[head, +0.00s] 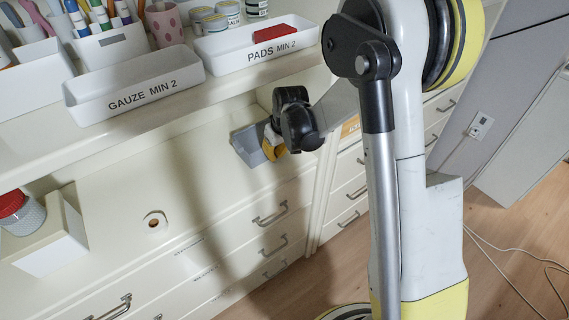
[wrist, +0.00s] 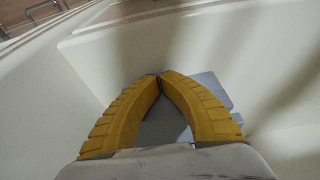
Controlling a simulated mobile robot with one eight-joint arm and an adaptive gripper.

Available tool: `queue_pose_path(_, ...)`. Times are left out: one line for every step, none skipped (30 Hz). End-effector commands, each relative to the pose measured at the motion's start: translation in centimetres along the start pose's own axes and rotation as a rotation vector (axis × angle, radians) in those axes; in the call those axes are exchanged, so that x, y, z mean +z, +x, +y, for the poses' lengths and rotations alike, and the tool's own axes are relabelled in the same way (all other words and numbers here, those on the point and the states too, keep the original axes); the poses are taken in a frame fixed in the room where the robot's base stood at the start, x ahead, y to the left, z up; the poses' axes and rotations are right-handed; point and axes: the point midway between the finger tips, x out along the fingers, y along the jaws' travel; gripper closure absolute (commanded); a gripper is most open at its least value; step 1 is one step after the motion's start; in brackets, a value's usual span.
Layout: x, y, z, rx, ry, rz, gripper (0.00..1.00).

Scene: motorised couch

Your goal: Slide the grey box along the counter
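The grey box (head: 247,146) stands on the cream counter (head: 130,190), near the counter's right end in the head view. My gripper (head: 270,151) is at the right side of the box, partly hidden by my arm. In the wrist view, the two yellow fingers of my gripper (wrist: 160,76) curve in and their tips meet, with nothing visible pinched between the tips. The grey box (wrist: 208,88) shows beyond and between the fingers, partly covered by them. I cannot tell whether the fingers touch it.
A shelf above holds a gauze tray (head: 135,88), a pads tray (head: 257,45), a pink cup (head: 165,24) and several small tubs. A white block (head: 48,246) and a red-lidded jar (head: 20,213) stand at the left.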

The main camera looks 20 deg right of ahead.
Motion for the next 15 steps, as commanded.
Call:
queue_pose_path(-1.3,0.4,0.0,0.000,-0.001,0.000,1.00)
queue_pose_path(-1.9,0.6,0.0,0.000,-0.001,0.000,1.00)
queue_pose_path(-2.7,0.8,0.0,0.000,-0.001,0.000,1.00)
queue_pose_path(-3.3,1.0,0.0,0.000,-0.001,0.000,1.00)
queue_pose_path(-3.7,1.1,0.0,0.000,-0.001,0.000,1.00)
queue_pose_path(-4.2,1.2,0.0,0.000,-0.001,0.000,1.00)
queue_pose_path(-4.4,1.3,0.0,0.000,-0.001,0.000,1.00)
queue_pose_path(-4.6,1.4,0.0,0.000,0.000,0.000,1.00)
queue_pose_path(-4.8,1.4,0.0,0.000,0.000,0.000,1.00)
queue_pose_path(-4.8,1.4,0.0,0.000,0.000,0.000,1.00)
queue_pose_path(-4.8,1.4,0.0,0.000,0.000,0.000,1.00)
queue_pose_path(-4.8,1.4,0.0,0.000,0.000,0.000,1.00)
queue_pose_path(-4.8,1.4,0.0,0.000,0.001,0.000,1.00)
queue_pose_path(-4.8,1.4,0.0,0.000,0.001,0.000,1.00)
queue_pose_path(-4.8,1.4,0.0,0.000,0.001,0.000,1.00)
